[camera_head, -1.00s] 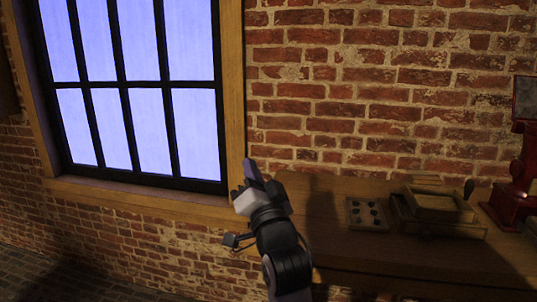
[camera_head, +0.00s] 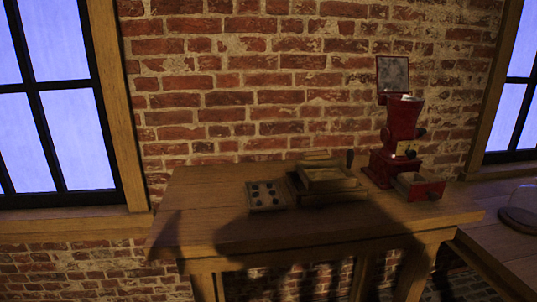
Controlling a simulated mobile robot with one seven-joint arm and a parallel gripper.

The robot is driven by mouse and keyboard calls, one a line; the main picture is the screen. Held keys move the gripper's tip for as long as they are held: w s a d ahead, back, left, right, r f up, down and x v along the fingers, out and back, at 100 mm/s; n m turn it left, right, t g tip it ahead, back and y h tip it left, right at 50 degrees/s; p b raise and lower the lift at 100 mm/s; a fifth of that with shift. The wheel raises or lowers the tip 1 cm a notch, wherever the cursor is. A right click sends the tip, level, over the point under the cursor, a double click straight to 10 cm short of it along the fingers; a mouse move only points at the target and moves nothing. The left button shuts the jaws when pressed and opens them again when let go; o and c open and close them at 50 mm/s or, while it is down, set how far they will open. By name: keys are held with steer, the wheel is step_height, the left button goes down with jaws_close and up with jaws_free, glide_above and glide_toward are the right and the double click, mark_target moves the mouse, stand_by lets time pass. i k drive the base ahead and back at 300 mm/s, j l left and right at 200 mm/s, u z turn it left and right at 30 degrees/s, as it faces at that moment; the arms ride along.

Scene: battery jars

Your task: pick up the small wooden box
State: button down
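A small wooden box (camera_head: 330,188) with stepped layers sits on the wooden table, near its back edge against the brick wall. It looks closed, but shadow hides the details of its front. My gripper is not in view now. A dark shadow falls across the table in front of the box.
A flat tray with dark round spots (camera_head: 280,204) lies just left of the box. A red grinder (camera_head: 400,135) with a small drawer stands right of it. The wooden table (camera_head: 200,205) is clear at left and front. A glass dome (camera_head: 520,208) is at far right.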

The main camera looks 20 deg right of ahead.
mark_target(405, 180)
steer(key=l+z, duration=0.1)
steer(key=z, duration=0.85)
steer(key=i+z, duration=0.1)
steer(key=z, duration=0.35)
